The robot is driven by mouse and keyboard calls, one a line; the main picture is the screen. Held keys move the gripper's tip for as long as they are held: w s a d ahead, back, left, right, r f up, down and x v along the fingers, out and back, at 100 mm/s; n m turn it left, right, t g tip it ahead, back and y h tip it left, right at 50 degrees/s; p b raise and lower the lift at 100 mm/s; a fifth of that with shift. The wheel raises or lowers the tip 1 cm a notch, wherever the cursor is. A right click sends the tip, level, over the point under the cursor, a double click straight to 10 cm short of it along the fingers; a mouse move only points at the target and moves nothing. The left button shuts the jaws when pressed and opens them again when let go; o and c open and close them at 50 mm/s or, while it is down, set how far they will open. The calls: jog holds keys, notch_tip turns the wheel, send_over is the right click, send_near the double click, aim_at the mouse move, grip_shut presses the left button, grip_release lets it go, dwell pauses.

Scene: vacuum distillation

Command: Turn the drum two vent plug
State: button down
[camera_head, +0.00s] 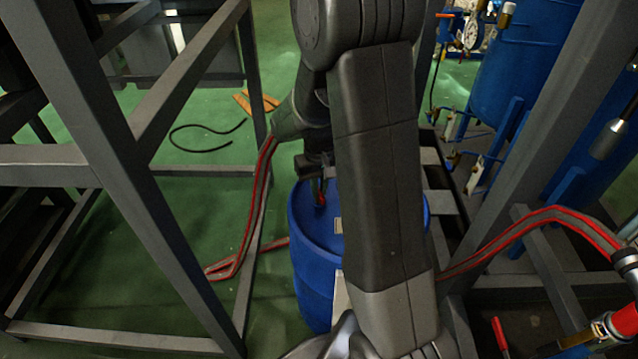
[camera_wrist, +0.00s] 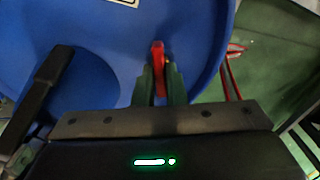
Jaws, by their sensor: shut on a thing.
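A blue drum (camera_head: 312,262) stands upright on the floor, partly hidden behind my arm. Its blue top also fills much of the wrist view (camera_wrist: 105,45). A red vent plug (camera_wrist: 158,56) sits near the drum's rim, and it shows small in the head view (camera_head: 321,198). My gripper (camera_wrist: 160,76) points down at the drum top, with its two dark green fingers shut on the red plug. The lower part of the plug is hidden between the fingers. I cannot tell how far the plug is turned.
Grey metal frames (camera_head: 165,215) stand close on the left and right of the drum. A red-edged hose (camera_head: 262,190) hangs left of the drum. Blue tanks (camera_head: 525,60) with valves stand at the right. A black cable (camera_head: 205,148) lies on the open green floor.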

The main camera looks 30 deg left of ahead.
jog(key=n+p, duration=0.1)
jog(key=n, duration=0.4)
jog(key=shift+r+n+p, duration=0.1)
jog(key=shift+n+p, duration=0.2)
jog(key=n+p, duration=0.1)
jog(key=n, duration=0.5)
jog(key=n+p, duration=0.1)
jog(key=n, duration=0.2)
jog(key=shift+n, duration=2.4)
jog(key=c, duration=1.5)
grip_release()
notch_tip(320, 180, up, 14)
jog(key=p, duration=0.3)
